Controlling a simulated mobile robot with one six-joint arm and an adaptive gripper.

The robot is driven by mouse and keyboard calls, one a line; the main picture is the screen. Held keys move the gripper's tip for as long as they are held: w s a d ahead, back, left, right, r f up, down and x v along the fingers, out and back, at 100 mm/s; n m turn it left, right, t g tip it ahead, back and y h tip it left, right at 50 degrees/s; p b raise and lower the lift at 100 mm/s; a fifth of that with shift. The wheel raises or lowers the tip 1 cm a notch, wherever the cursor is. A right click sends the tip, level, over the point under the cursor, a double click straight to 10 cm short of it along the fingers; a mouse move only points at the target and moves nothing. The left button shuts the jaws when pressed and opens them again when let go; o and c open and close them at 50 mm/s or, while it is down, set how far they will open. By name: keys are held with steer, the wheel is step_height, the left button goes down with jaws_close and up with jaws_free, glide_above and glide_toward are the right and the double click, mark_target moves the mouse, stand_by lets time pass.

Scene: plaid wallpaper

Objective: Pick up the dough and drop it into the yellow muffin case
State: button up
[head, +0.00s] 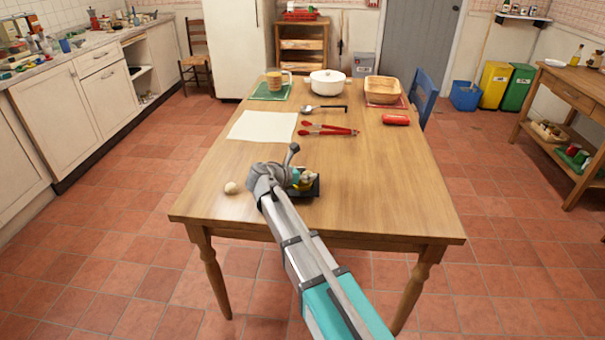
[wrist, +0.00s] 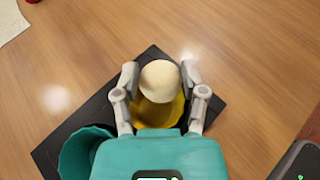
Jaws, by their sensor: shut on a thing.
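My gripper (wrist: 160,72) is shut on a round, cream-coloured ball of dough (wrist: 159,78), with a finger on either side. In the wrist view the dough is over the yellow muffin case (wrist: 158,112) and covers its far part. The height between them is hard to judge. The yellow case is on a dark tray (wrist: 100,112). In the head view my arm hides part of the tray (head: 316,188). Another pale ball of dough (head: 231,188) lies on the table to the left of my gripper.
A teal muffin case (wrist: 84,155) stands beside the yellow one. Farther back on the wooden table (head: 390,190) are red tongs (head: 328,131), a white sheet (head: 262,126), a white pot (head: 327,84) and a basket (head: 382,90).

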steer(key=o, duration=1.2)
steer(key=shift+c, duration=0.2)
steer(key=shift+s, duration=0.15)
